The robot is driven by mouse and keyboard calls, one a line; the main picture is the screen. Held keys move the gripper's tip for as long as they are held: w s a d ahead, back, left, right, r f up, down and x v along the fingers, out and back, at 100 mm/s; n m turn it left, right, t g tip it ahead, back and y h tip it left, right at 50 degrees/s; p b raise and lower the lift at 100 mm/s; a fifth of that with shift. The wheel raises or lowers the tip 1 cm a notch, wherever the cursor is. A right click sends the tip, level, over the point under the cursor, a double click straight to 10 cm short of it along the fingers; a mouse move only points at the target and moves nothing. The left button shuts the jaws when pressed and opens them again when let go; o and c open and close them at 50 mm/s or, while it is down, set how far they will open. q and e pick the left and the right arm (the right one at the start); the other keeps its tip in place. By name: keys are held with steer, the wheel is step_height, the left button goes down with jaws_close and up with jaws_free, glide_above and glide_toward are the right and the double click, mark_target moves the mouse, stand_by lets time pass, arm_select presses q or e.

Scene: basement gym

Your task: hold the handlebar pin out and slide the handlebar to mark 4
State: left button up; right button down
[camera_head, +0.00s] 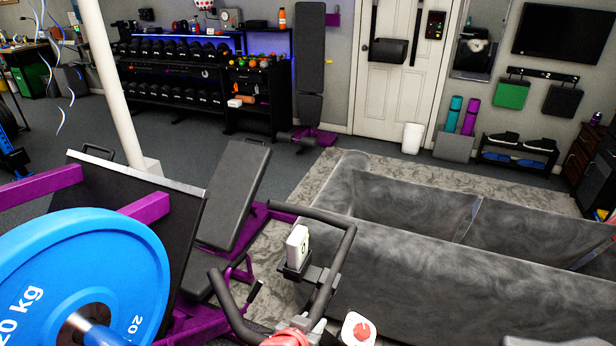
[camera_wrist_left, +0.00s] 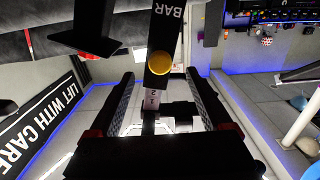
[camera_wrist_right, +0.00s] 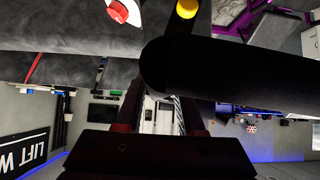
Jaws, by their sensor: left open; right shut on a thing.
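The black handlebar (camera_head: 338,262) stands at the bottom middle of the head view, with a small white display (camera_head: 297,245) on it. In the right wrist view, a thick black section of the handlebar (camera_wrist_right: 225,75) crosses in front of my right gripper (camera_wrist_right: 160,98), which is shut on it. The round yellow pin knob (camera_wrist_left: 159,63) sits on a black sleeve lettered BAR (camera_wrist_left: 168,20). Below it a pale scale strip (camera_wrist_left: 151,98) shows marks 1 and 2. My left gripper (camera_wrist_left: 160,80) is open, its fingers either side of the knob; contact cannot be told.
A white part with a red knob (camera_head: 358,330) is at the bottom edge. A blue 20 kg plate (camera_head: 60,265) and a bench (camera_head: 235,185) stand left. A large grey sofa (camera_head: 450,270) fills the right. A dumbbell rack (camera_head: 180,75) is at the back.

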arm_select(q)
steer(key=x, duration=0.7)
steer(key=shift+w, duration=0.1)
steer(key=shift+c, duration=0.3)
jaws_close()
